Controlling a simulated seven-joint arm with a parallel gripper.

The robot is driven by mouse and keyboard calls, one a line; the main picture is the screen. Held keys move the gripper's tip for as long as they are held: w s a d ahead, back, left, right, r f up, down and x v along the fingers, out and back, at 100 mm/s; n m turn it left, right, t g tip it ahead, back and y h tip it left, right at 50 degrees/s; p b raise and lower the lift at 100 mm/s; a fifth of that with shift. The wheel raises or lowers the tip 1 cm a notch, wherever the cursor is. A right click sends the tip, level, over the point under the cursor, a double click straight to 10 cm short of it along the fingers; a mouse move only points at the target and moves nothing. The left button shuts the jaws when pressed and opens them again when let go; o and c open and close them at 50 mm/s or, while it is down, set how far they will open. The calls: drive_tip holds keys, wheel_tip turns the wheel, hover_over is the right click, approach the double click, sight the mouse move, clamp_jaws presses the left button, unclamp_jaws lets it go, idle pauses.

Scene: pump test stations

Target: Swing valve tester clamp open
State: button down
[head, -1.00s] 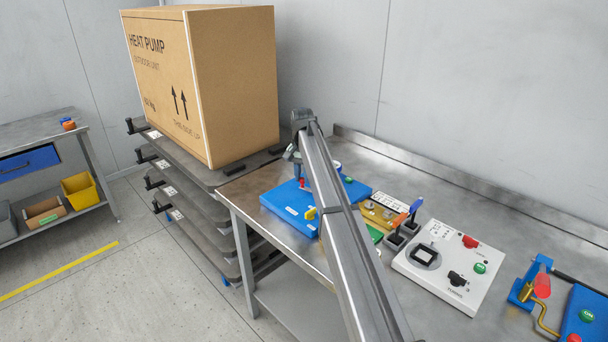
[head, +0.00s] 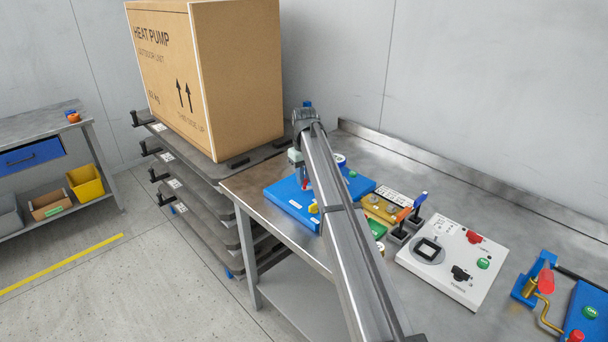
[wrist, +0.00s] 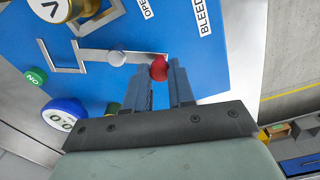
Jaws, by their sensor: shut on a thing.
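The valve tester is a blue board (head: 283,202) on the metal bench, partly hidden behind my arm in the head view. In the wrist view its blue face (wrist: 215,75) carries a flat silver clamp arm (wrist: 98,55) with a red knob (wrist: 158,68) at its end. My gripper (wrist: 159,72) has a finger on each side of the red knob and is shut on it. The labels OPEN and BLEED sit near the knob. In the head view my gripper (head: 304,180) reaches down over the board and its fingertips are hard to make out.
A gold gauge (wrist: 52,8), a green ON button (wrist: 36,76) and a blue-rimmed dial (wrist: 65,115) sit near the clamp. A white panel (head: 450,262) and another blue station (head: 585,315) stand right. A large heat pump carton (head: 235,80) stands left on stacked shelves.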

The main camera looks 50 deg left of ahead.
drive_tip(key=shift+s+d+n, duration=0.15)
drive_tip(key=shift+d+n, duration=0.2)
drive_tip(key=shift+n, duration=0.45)
drive_tip(key=c, duration=1)
unclamp_jaws()
drive_tip(key=shift+o, duration=0.2)
wheel_tip(320, 180, up, 14)
drive_tip(key=shift+f, duration=0.15)
